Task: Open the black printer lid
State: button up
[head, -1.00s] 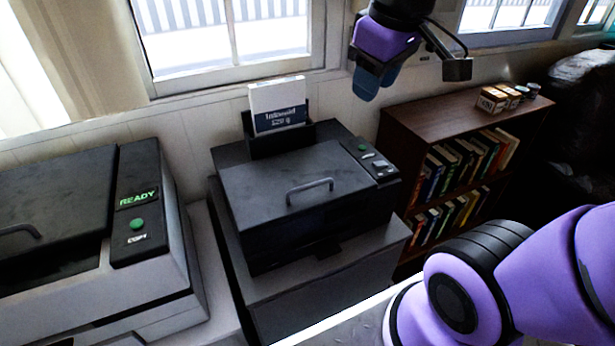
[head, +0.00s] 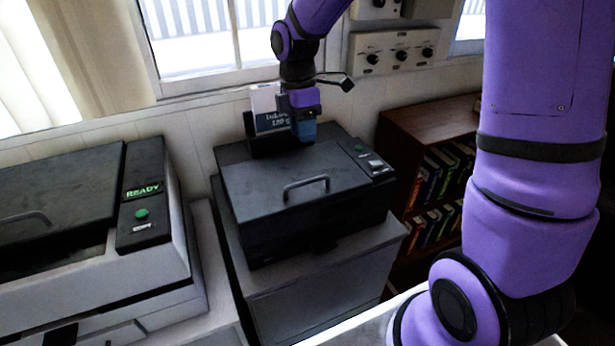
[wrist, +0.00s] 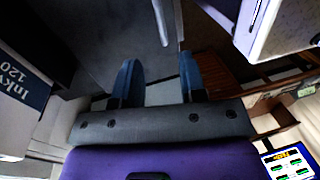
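The black printer (head: 300,220) stands on a grey cabinet in the middle of the head view. Its black lid (head: 250,180) is shut flat, with a grey bar handle (head: 306,184) near the front edge. My gripper (head: 304,138) is above the back part of the lid, beside the paper feed, behind and above the handle and apart from it. In the wrist view my gripper (wrist: 158,72) has its two blue fingers spread with nothing between them. The dark lid (wrist: 100,35) and what looks like its handle (wrist: 160,22) show beyond the fingertips.
A blue-and-white paper pack (head: 270,110) stands in the feed at the printer's back, close to my gripper. A larger grey printer (head: 80,260) with a READY display is at left. A brown bookshelf (head: 425,125) is at right. A knob panel (head: 395,52) is on the wall.

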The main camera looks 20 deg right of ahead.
jog(key=f, duration=0.3)
jog(key=s+f, duration=0.1)
jog(key=f, duration=0.3)
jog(key=s+f, duration=0.1)
jog(key=f, duration=0.3)
jog(key=shift+a, duration=0.1)
grip_shut()
